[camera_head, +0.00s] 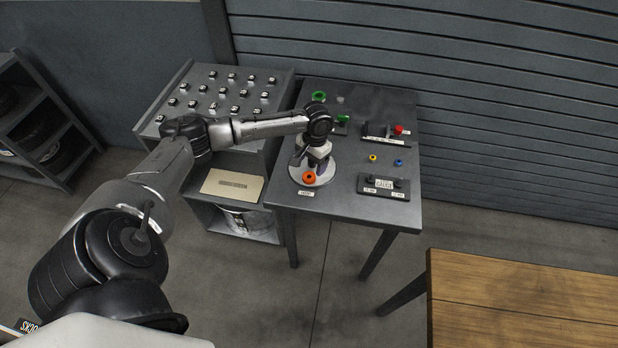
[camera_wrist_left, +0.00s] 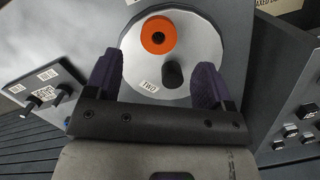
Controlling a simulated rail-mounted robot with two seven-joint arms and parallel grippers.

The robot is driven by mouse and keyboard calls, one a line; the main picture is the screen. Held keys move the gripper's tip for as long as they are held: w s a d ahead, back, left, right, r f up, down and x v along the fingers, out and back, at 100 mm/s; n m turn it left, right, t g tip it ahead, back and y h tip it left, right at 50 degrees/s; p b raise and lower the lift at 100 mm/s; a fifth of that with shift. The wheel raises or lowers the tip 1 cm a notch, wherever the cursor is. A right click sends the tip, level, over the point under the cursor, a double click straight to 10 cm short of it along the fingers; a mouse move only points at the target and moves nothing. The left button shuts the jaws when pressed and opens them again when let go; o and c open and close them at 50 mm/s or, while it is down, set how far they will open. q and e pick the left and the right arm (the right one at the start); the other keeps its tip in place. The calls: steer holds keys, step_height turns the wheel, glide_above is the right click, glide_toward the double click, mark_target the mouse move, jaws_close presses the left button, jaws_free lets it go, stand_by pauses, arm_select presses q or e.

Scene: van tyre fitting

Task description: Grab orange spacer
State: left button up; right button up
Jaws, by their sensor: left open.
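The orange spacer (camera_head: 309,178) is a ring lying on a round light-grey plate (camera_head: 327,177) on the dark table. In the left wrist view the orange spacer (camera_wrist_left: 158,35) sits on the upper part of the plate (camera_wrist_left: 203,52), with a dark hole in its middle. My left gripper (camera_head: 312,163) is above the plate. In the left wrist view its two fingers (camera_wrist_left: 156,80) are apart and empty, with the spacer beyond the tips and not between them. My right gripper is not in view.
Green rings (camera_head: 319,96) stand at the table's back. A red knob (camera_head: 398,129), a yellow ring (camera_head: 373,157), a blue ring (camera_head: 398,162) and a black block (camera_head: 384,186) are to the right. A wooden table (camera_head: 520,295) is front right.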

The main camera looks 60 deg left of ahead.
mark_target(309, 178)
arm_select(q)
steer(key=shift+s+d+f+b, duration=0.1)
steer(key=shift+s+f, duration=0.05)
steer(key=shift+f, duration=0.75)
steer(key=shift+s+d+f+b, duration=0.1)
steer(key=shift+s+f, duration=0.05)
steer(key=shift+f, duration=0.7)
steer(key=shift+s+d+f+b, duration=0.1)
steer(key=shift+s+f, duration=0.05)
steer(key=shift+f, duration=0.75)
steer(key=shift+c, duration=0.2)
steer(key=c, duration=1)
steer(key=shift+o, duration=0.2)
steer(key=shift+r, duration=0.1)
